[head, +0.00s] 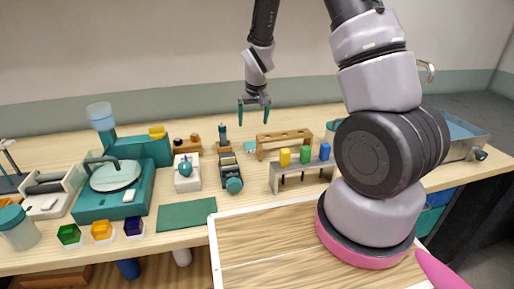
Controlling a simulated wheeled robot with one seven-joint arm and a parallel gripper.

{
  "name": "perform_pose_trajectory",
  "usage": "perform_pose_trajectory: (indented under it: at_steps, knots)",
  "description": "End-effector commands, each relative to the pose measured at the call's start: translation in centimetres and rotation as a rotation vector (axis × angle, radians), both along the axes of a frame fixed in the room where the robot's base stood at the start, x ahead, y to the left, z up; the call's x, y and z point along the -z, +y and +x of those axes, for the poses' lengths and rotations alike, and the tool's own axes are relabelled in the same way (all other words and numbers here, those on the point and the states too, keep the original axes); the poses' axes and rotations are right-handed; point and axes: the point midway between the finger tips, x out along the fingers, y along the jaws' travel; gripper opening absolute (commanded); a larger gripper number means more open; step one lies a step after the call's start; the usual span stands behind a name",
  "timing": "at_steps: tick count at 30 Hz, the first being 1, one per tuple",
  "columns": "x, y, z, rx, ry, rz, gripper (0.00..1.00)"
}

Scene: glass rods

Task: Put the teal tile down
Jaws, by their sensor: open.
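A small flat teal tile (250,147) lies on the table towards the back, just left of the wooden rack with holes (284,140). My gripper (254,112) hangs pointing down above the back of the table, above the tile in the picture. Its two teal fingers are spread apart, with nothing visible between them. The tile looks apart from the fingers. A larger flat teal mat (187,215) lies near the front edge of the table.
A grey rack (302,174) with yellow, green and blue pieces stands right of centre. Teal machines (112,188) and small coloured cups (102,230) fill the left. A small dark device (230,172) stands mid-table. A metal tray (465,135) is at the far right, partly behind my arm.

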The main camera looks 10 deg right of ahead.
Motion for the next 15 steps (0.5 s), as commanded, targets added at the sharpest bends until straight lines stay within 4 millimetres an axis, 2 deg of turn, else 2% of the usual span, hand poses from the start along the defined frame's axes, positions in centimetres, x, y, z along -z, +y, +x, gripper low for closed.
perform_pose_trajectory:
  at_steps: [1,9,15]
  knots:
    - [0.9,0.1,0.1,-0.008,0.005,-0.006,1.00]
    - [4.7,0.2,0.9,-0.013,0.011,-0.012,1.00]
    - [6.7,0.2,1.6,-0.014,0.009,-0.011,1.00]
